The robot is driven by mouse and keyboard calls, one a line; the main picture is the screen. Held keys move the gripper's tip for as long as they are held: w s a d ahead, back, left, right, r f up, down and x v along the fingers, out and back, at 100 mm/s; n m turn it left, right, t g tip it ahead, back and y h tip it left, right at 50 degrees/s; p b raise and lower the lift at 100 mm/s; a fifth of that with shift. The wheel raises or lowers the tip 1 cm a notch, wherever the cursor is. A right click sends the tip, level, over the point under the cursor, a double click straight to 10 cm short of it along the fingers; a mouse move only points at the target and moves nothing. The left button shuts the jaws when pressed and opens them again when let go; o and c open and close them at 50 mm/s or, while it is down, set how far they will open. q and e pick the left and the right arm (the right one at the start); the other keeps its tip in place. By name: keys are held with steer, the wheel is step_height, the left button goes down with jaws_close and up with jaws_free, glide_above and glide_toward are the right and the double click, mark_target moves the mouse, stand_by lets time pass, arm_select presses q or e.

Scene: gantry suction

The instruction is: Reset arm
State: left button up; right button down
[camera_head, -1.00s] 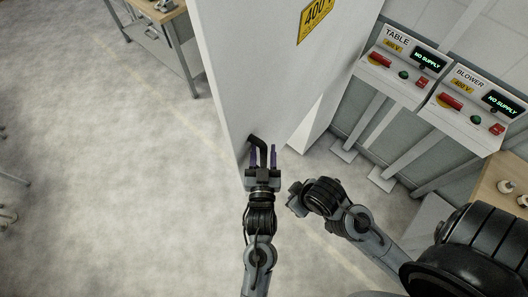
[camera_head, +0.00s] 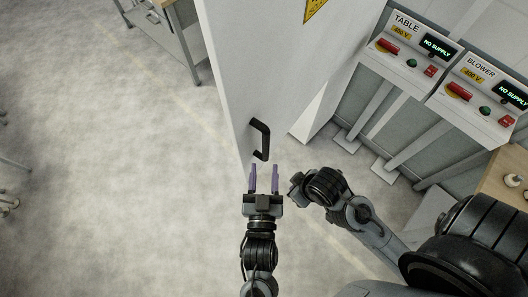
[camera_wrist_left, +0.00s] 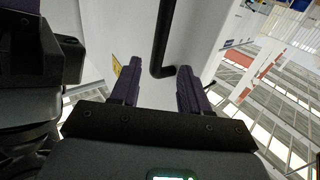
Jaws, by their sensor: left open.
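My left gripper (camera_head: 264,172) is open, its two purple fingers pointing up the picture. In the head view it stands just below the black door handle (camera_head: 260,138) on the white cabinet door (camera_head: 240,75), with a small gap between them. In the left wrist view the handle (camera_wrist_left: 160,45) shows beyond and between the open fingertips (camera_wrist_left: 158,80), with nothing held. My right arm's end (camera_head: 298,188) is beside the left gripper, to its right; its fingers cannot be made out.
Two control boxes, TABLE (camera_head: 410,55) and BLOWER (camera_head: 478,95), both reading NO SUPPLY, are on the wall at right. A wooden bench (camera_head: 505,180) is at lower right, another table (camera_head: 160,30) at upper left.

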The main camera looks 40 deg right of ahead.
arm_select(q)
steer(key=shift+s+a, duration=0.2)
steer(key=shift+s, duration=0.05)
stand_by(0.3)
steer(key=w+a+f+n+g+y+p, duration=0.15)
steer(key=a+y, duration=0.25)
steer(key=a, duration=0.9)
steer(key=w+a+f+n+g+y+p, duration=0.1)
steer(key=w+a+f+n+g+y, duration=0.2)
steer(key=a, duration=1)
steer(key=s+a+f+n+g+y, duration=0.1)
steer(key=s+a+g+y, duration=0.3)
steer(key=s+a, duration=0.6)
steer(key=shift+s+a+f+g, duration=0.15)
steer(key=shift+s+f+g, duration=0.15)
steer(key=shift+f+g, duration=0.45)
steer(key=shift+r+n, duration=0.1)
steer(key=shift+n, duration=0.15)
